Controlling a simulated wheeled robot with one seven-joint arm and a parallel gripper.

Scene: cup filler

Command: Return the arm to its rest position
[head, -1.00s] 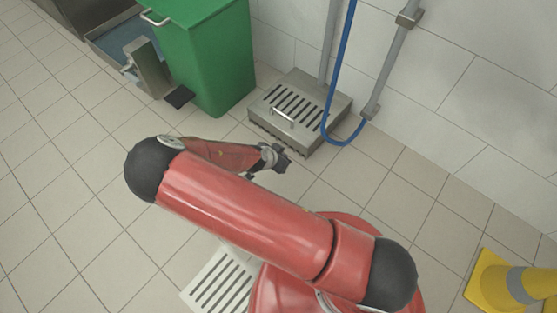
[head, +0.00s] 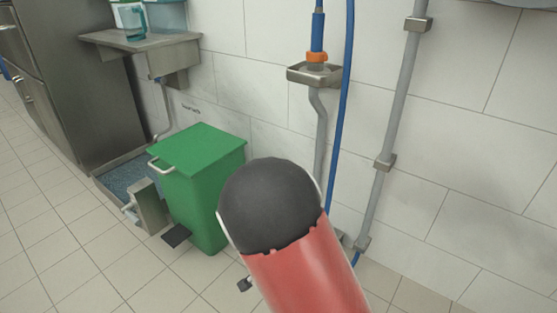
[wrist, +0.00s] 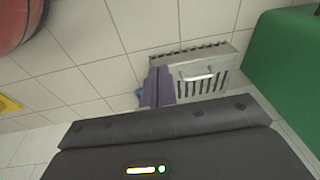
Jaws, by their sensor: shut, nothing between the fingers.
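My red arm with its black rounded joint (head: 270,205) is raised large in the head view, in front of the white tiled wall. My gripper (wrist: 158,84) shows in the wrist view as two grey-purple fingers, closed together with nothing between them. It is above the tiled floor, and its fingers overlap the left part of the metal floor grate box (wrist: 205,75) in the picture. In the head view most of the gripper is hidden behind the arm; only a small dark part shows at its left.
A green bin (head: 197,190) stands left of my arm, with a steel shelf (head: 140,40) behind it. A blue hose (head: 345,100) and grey pipes (head: 394,100) run down the wall. In the wrist view a yellow object (wrist: 8,105) is at the left edge. Floor at the left is clear.

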